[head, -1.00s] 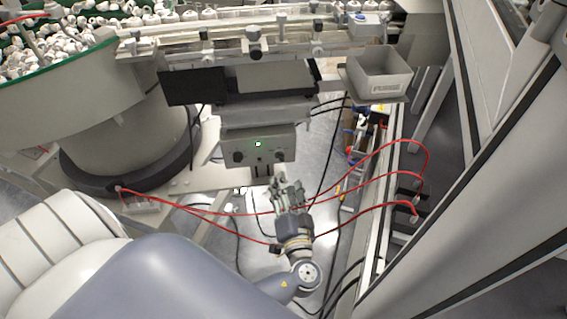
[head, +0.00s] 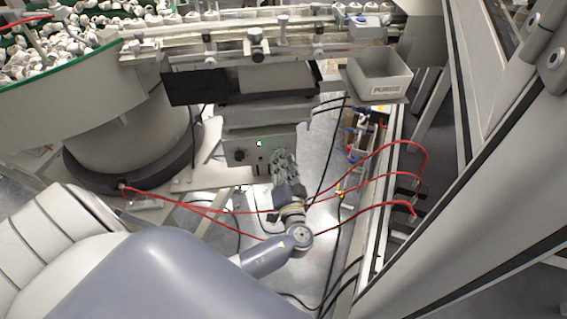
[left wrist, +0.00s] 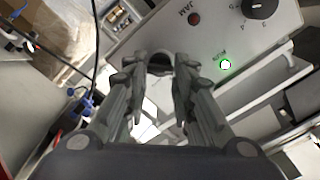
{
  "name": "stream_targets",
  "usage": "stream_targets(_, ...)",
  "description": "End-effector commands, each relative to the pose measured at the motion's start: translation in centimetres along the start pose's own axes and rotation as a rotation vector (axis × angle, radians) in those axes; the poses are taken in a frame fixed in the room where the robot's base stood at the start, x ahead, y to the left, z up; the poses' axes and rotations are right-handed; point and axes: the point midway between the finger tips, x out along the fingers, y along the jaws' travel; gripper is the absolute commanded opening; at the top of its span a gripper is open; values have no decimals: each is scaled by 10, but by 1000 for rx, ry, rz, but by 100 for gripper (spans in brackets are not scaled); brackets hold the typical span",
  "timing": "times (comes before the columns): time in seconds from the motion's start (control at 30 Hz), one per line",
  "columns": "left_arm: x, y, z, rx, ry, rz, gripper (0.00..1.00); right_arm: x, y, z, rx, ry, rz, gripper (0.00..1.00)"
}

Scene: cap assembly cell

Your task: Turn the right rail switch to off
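The grey control box (head: 243,145) under the conveyor has a lit green lamp (head: 259,143) and a dark left knob (head: 239,156). In the left wrist view, its face shows the green lamp (left wrist: 225,65), a red JAM lamp (left wrist: 194,19) and the left knob (left wrist: 260,8). My left gripper (head: 284,157) is up against the box's right side and hides the right switch in the head view. In the left wrist view, the dark round right switch (left wrist: 160,62) sits between the fingertips of my left gripper (left wrist: 161,68), which are apart. I cannot tell whether they touch it. My right gripper is out of view.
The conveyor rail (head: 290,38) and a dark shelf (head: 262,82) lie above the box. A grey bin (head: 378,77) stands at the upper right. A large bowl feeder (head: 80,100) fills the left.

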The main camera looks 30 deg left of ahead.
Motion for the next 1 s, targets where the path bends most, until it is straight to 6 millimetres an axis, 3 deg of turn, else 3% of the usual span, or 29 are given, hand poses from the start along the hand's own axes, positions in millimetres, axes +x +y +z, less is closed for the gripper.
stream_targets(0.47, 0, 1, 0, 57, 0, 1, 0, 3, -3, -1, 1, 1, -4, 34)
stream_targets(1.0, 0, 2, 0, 470, 1, 0, 0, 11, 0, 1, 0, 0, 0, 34)
